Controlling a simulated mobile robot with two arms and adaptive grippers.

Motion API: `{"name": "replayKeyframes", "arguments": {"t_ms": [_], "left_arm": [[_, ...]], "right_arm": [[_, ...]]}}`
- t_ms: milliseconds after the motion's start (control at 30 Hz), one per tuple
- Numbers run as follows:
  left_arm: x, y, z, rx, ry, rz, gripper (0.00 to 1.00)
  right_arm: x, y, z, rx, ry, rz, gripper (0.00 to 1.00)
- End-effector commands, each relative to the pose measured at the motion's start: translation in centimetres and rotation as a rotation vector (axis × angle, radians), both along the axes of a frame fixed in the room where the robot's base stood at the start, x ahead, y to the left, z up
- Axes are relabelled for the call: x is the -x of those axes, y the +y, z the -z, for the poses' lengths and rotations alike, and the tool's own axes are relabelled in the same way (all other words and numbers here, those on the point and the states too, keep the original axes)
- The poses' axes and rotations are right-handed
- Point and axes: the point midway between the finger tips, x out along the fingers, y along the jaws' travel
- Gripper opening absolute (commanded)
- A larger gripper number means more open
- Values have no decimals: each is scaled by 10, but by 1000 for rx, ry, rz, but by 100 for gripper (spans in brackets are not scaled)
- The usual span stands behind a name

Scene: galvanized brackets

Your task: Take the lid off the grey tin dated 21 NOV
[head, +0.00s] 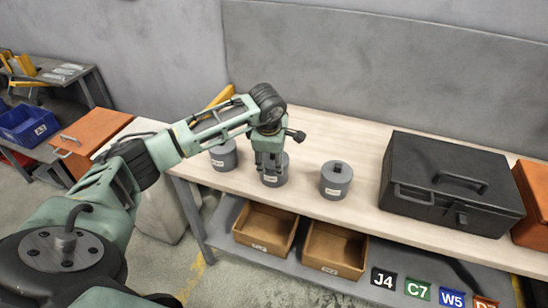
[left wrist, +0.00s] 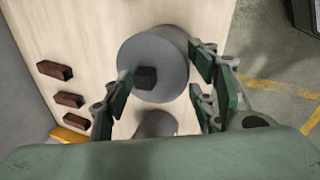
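Three grey tins with dark knobs on their lids stand in a row on the bench: a left tin (head: 222,160), a middle tin (head: 274,180) and a right tin (head: 336,182). Each has a pale label, too small to read, so I cannot tell which is dated 21 NOV. My left gripper (head: 269,163) points down over the middle tin and hides its top. In the left wrist view, the open fingers (left wrist: 160,74) stand apart on either side of a tin (left wrist: 155,52) with its lid knob (left wrist: 145,78) between them. My right gripper is not in view.
A black toolbox (head: 450,180) stands right of the tins, with an orange box (head: 535,190) beyond it. Two open wooden bins (head: 265,228) (head: 335,250) sit on the lower shelf. In the left wrist view another grey tin (left wrist: 155,124) shows, partly hidden.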

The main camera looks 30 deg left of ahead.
Motion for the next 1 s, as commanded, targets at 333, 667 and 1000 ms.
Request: {"name": "replayKeyframes", "arguments": {"t_ms": [333,667,1000], "left_arm": [[0,0,-1,0,0,0,21],[-1,0,-5,0,-1,0,21],[-1,-17,-49,2,-5,7,21]], "right_arm": [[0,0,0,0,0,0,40],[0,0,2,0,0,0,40],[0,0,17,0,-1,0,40]]}}
